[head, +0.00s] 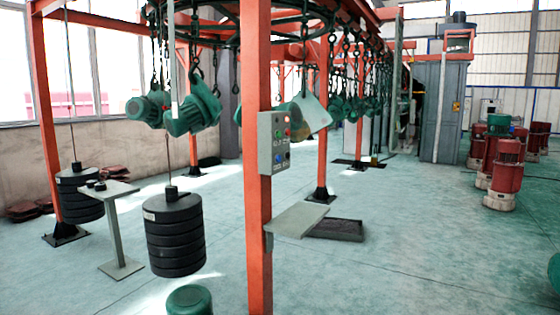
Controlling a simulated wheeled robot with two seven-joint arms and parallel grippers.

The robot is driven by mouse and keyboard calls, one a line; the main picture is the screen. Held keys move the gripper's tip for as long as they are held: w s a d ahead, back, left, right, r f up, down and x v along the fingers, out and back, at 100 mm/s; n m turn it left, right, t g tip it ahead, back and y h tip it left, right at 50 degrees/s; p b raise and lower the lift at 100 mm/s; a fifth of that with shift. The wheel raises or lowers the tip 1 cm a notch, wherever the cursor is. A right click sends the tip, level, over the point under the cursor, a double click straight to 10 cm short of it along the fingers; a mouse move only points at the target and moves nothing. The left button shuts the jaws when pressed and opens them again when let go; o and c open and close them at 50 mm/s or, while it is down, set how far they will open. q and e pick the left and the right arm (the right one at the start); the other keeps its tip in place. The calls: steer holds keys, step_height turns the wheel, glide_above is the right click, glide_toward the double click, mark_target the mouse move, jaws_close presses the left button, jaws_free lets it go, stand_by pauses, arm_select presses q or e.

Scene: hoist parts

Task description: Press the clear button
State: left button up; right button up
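A grey control box (273,143) is fixed to the orange post (257,215) near the middle of the head view. Its face carries several small buttons or lamps, with red, green and blue spots among them. The lettering is too small to read, so I cannot tell which one is the clear button. A grey pedestal (112,188) at the left has small dark round parts on its top; I cannot tell what they are. Neither of my grippers is in view.
A grey shelf (297,220) juts from the post below the box, beside a dark floor tray (336,230). Black stacked weights (174,232) hang at the left. Green hoists (192,112) hang overhead. Red motors (506,173) stand at the right.

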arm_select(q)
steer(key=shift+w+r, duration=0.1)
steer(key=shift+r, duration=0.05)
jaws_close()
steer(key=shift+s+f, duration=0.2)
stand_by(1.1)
